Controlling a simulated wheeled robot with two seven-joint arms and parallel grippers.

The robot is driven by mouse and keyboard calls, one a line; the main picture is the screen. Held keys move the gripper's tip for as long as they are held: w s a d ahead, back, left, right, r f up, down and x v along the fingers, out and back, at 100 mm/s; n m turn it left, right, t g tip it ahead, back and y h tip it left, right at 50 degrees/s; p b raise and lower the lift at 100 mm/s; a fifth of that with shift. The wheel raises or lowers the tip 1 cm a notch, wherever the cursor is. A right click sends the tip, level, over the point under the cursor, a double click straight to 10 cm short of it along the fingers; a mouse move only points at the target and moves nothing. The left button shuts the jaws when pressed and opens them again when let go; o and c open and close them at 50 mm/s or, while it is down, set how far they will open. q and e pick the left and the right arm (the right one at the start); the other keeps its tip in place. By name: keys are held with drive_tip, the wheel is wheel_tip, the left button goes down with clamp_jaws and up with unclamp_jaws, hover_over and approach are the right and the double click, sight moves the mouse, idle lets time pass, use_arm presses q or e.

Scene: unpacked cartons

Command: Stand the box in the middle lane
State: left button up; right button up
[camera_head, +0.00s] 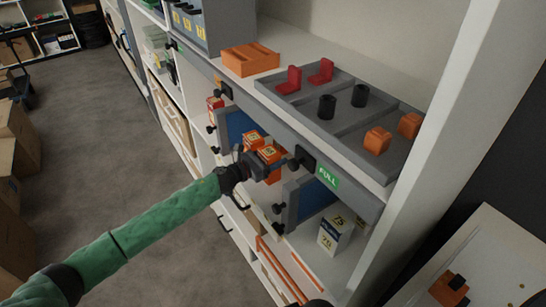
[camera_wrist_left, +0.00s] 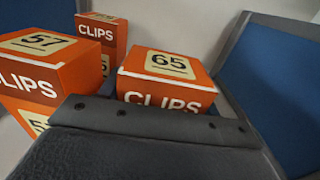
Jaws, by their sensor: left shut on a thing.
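My left gripper (camera_head: 262,165) reaches in from the left to the shelf bay under the rail and is shut on an orange clips box (camera_head: 269,153) marked 65. In the left wrist view this box (camera_wrist_left: 168,66) looks upright just beyond a dark gripper finger; its lower part is hidden. A second orange clips box (camera_head: 252,138), marked 57, stands at its left, close by; it also shows in the left wrist view (camera_wrist_left: 45,65). Both are in the middle lane between a left blue divider (camera_head: 235,125) and a right blue divider (camera_head: 312,197).
Another orange clips box (camera_wrist_left: 108,35) stands behind in the left wrist view. A white and blue box (camera_head: 336,232) stands in the right lane. A red box (camera_head: 214,104) is at the left lane. A green FULL label (camera_head: 327,177) is on the rail; a grey tray (camera_head: 345,125) lies above.

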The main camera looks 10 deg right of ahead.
use_arm(q)
drive_tip(key=shift+f, duration=0.1)
use_arm(e)
drive_tip(key=shift+f, duration=0.15)
use_arm(q)
drive_tip(key=o, duration=1.2)
use_arm(e)
drive_tip(key=shift+w+a+f, duration=0.2)
drive_tip(key=shift+a+f, duration=0.05)
use_arm(q)
drive_tip(key=shift+r, duration=0.2)
drive_tip(key=b+v, duration=0.1)
drive_tip(key=v, duration=0.4)
drive_tip(key=b+v, duration=0.1)
drive_tip(key=v, duration=0.4)
drive_tip(key=shift+s+a+f, duration=0.15)
drive_tip(key=shift+a+f, duration=0.1)
drive_tip(key=shift+a, duration=0.05)
drive_tip(key=shift+s+a+r, duration=0.1)
drive_tip(key=shift+s+a, duration=0.15)
drive_tip(key=shift+a, duration=0.35)
use_arm(e)
drive_tip(key=shift+t+y, duration=0.3)
drive_tip(key=a+f, duration=0.2)
drive_tip(key=f, duration=0.1)
drive_tip(key=shift+w+a+f, duration=0.15)
drive_tip(key=shift+w, duration=0.25)
